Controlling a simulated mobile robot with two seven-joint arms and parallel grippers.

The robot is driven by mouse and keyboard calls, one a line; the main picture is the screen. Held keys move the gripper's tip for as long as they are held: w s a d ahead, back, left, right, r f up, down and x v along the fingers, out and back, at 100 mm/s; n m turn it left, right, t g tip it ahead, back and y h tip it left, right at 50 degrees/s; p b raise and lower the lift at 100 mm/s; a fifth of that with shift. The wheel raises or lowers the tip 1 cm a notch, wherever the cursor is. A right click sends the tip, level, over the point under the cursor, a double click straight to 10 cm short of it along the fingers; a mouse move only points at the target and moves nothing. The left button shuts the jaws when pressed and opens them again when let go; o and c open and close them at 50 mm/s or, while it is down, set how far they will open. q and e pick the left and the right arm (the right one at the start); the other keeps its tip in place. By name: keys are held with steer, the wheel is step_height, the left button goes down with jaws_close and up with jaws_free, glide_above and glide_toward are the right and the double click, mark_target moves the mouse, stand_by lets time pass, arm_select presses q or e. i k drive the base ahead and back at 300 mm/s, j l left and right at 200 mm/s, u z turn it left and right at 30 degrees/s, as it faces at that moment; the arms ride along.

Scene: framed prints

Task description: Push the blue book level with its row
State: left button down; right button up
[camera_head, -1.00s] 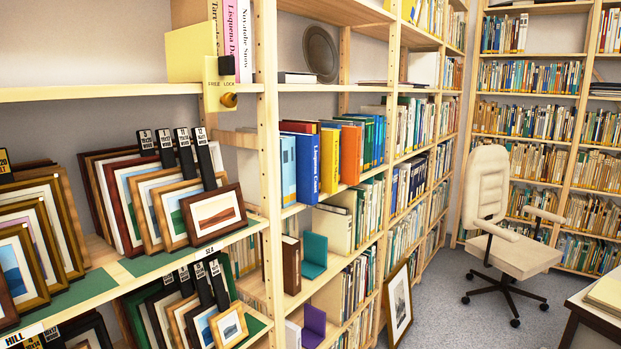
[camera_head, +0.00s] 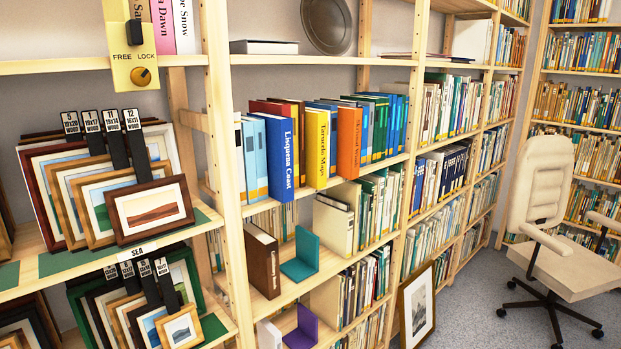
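The blue book, titled "Lisquena Coast" (camera_head: 282,155), stands upright in a row of books on the middle shelf of the wooden bookcase. Its spine sticks out toward the shelf's front edge. Light blue books stand to its left. To its right, the yellow "Tarucela Maps" book (camera_head: 318,148) and an orange book (camera_head: 348,142) also stick out from the row. Darker red and brown books stand farther back between them. Neither of my grippers is in view.
The shelf below holds a brown book (camera_head: 262,260) and a teal bookend (camera_head: 300,256). A purple bookend (camera_head: 302,328) is lower. Framed prints (camera_head: 150,210) fill the left shelves. A framed picture (camera_head: 417,306) leans at the bookcase foot. A cream chair (camera_head: 545,230) stands right on open carpet.

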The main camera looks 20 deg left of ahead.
mark_target(278, 129)
steer(key=i+l+u, duration=0.1)
steer(key=l, duration=0.45)
steer(key=i+l+u, duration=0.1)
steer(key=l, duration=0.4)
steer(key=i+l, duration=0.3)
steer(key=u, duration=0.05)
